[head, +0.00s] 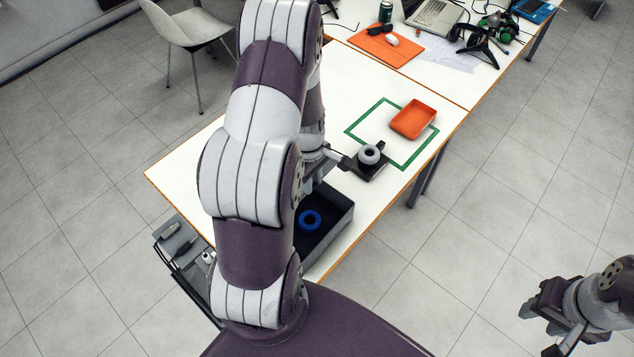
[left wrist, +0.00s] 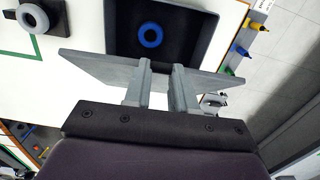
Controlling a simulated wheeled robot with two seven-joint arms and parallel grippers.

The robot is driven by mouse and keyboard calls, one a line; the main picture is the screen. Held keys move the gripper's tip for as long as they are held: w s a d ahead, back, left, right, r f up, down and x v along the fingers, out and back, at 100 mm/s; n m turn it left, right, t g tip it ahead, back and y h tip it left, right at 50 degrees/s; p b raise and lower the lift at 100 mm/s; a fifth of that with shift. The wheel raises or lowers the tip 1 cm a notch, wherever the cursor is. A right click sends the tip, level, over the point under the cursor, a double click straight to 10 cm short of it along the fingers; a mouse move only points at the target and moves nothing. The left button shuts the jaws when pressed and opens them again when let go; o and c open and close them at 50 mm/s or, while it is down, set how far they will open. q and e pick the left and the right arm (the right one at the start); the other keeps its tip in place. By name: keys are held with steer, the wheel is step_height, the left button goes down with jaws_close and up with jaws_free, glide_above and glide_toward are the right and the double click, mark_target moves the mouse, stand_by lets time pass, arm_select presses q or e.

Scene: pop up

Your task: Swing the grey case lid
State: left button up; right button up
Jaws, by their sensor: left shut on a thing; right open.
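The dark grey case (head: 341,222) stands at the table's near edge, partly hidden behind my left arm. A blue ring (head: 310,221) lies inside it. In the left wrist view, the open case (left wrist: 197,20) and the ring (left wrist: 150,35) show beyond my fingers. The grey lid (left wrist: 95,70) is a flat panel along the case's side, raised so the inside is visible. My left gripper (left wrist: 161,75) is shut on the lid; the exact contact is hard to see. In the head view my arm mostly hides this gripper. My right gripper (head: 545,322) is open and empty, over the floor at right.
A black block with a grey ring (head: 369,155) stands beside the case. A tool rack (head: 175,243) hangs at the table's near left. A laptop (head: 434,18) and other items lie farther back.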

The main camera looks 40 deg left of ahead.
arm_select(q)
steer(key=shift+w+a+r+p, duration=0.1)
steer(key=shift+a+r+p, duration=0.3)
steer(key=shift+a+r, duration=0.5)
steer(key=shift+a, duration=0.1)
steer(key=shift+a+r+p, duration=0.7)
steer(key=shift+a, duration=0.15)
steer(key=a, duration=0.1)
steer(key=a+r+p, duration=0.1)
steer(key=a, duration=0.1)
steer(key=a+r, duration=0.1)
steer(key=shift+w+a+p, duration=0.15)
steer(key=shift+a+p, duration=0.15)
